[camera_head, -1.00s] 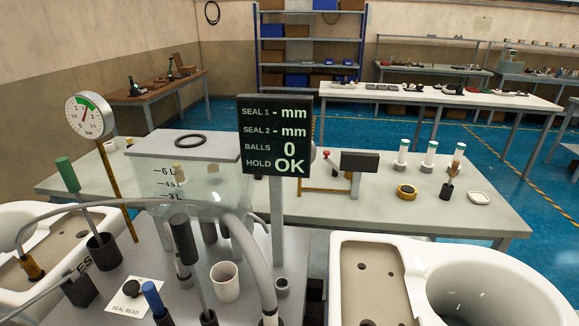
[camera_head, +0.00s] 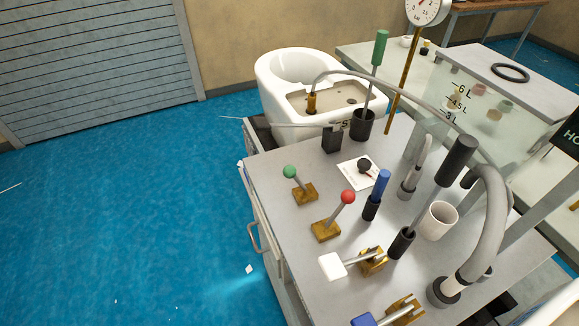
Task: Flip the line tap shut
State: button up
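Several brass-based levers stand along the near edge of the grey cart top (camera_head: 272,210). One has a green ball knob (camera_head: 290,172) and one a red ball knob (camera_head: 347,197); both stick up at a tilt. I see no label telling which is the line tap. My gripper is not in view.
Behind the levers stand a blue-handled tool (camera_head: 381,186), a black-handled tool (camera_head: 455,160), a white cup (camera_head: 438,221) and a thick grey hose (camera_head: 490,225). A white toilet (camera_head: 285,65) stands beyond the cart.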

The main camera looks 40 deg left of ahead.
aim_at(290, 171)
jog(key=j+u, duration=0.3)
jog(key=j, duration=0.15)
jog(key=i+j+u, duration=0.1)
jog(key=j+u, duration=0.2)
jog(key=j, duration=0.15)
jog(key=i+j+u, duration=0.1)
jog(key=j+u, duration=0.2)
jog(key=j, duration=0.15)
